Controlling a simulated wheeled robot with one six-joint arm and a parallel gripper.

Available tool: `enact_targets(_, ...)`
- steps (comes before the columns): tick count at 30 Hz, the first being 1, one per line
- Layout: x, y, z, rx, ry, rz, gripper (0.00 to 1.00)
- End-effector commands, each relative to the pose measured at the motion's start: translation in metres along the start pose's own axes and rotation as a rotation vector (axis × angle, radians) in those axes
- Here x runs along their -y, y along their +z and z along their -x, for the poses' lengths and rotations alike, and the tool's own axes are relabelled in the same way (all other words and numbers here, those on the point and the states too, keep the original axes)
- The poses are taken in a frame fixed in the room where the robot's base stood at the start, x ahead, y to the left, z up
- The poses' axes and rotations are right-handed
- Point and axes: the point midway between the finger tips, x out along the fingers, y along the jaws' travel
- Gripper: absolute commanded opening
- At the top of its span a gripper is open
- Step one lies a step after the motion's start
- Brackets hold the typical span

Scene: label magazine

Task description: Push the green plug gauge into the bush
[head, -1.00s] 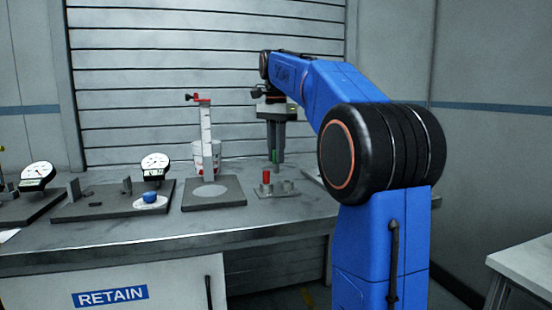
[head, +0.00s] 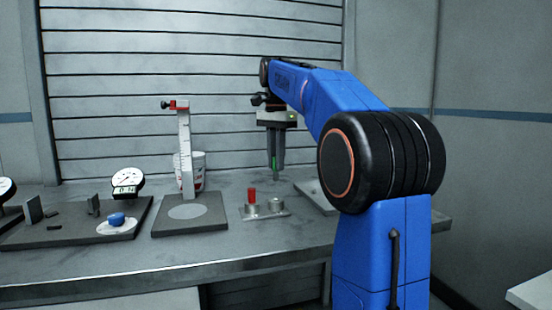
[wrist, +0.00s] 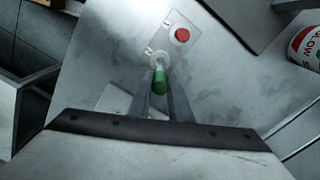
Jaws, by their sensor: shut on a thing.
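The green plug gauge (head: 274,163) is held between the fingers of my gripper (head: 277,168), its grey lower end pointing down. In the wrist view the green gauge (wrist: 160,82) shows between the two fingers (wrist: 160,90). The gauge is above the bench and apart from the small plate (head: 262,213) below. A short grey cylinder, seemingly the bush (head: 276,205), stands on that plate. In the wrist view a pale ring (wrist: 157,59) lies just beyond the gauge's tip, partly covered. I cannot tell whether the two are lined up.
A red plug (head: 252,195) stands upright on the same plate. To the left are a height stand (head: 185,150) on a dark base, a white-and-red tub (head: 198,168) and a dial gauge (head: 127,183). The bench front (head: 200,262) is clear.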

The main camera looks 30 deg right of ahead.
Motion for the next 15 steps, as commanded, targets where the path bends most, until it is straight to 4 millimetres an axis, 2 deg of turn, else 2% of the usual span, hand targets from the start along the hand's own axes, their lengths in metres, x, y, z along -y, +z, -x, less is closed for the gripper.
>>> enact_targets(15, 0.000, 0.000, -0.039, 0.000, -0.001, 0.000, 0.00)
